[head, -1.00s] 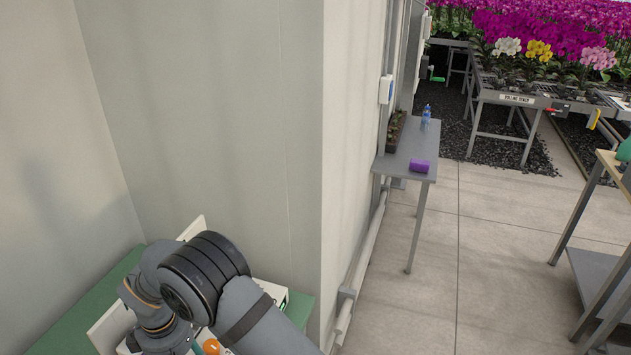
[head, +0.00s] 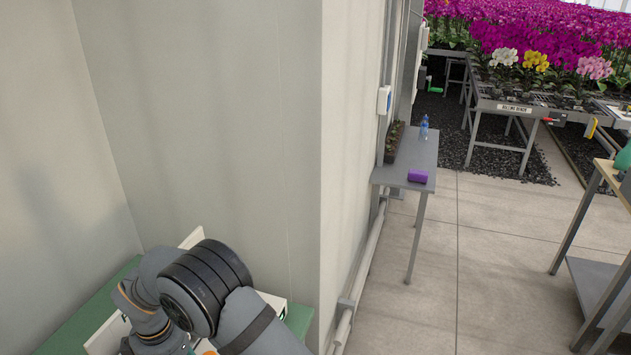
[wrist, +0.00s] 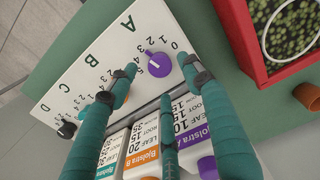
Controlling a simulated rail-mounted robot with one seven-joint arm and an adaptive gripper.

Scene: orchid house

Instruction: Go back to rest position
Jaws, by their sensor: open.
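My arm (head: 205,285) is bent low over the green bench (head: 85,325) at the lower left of the head view. Its end is hidden there by its own links and the frame edge. In the wrist view my gripper (wrist: 160,78) is open, its teal fingers spread above a white dial panel (wrist: 90,62) lettered A to D. A purple knob (wrist: 158,65) on row A shows between the fingertips. I cannot tell whether any finger touches it. Nothing is visibly held.
Labelled cartons (wrist: 148,140) stand beside the panel. A red tray of seedlings (wrist: 236,30) and a terracotta pot (wrist: 307,96) are nearby. Pale walls (head: 200,120) enclose the arm's corner. A grey table (head: 418,150) holds a blue bottle (head: 424,127) and purple object (head: 417,176).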

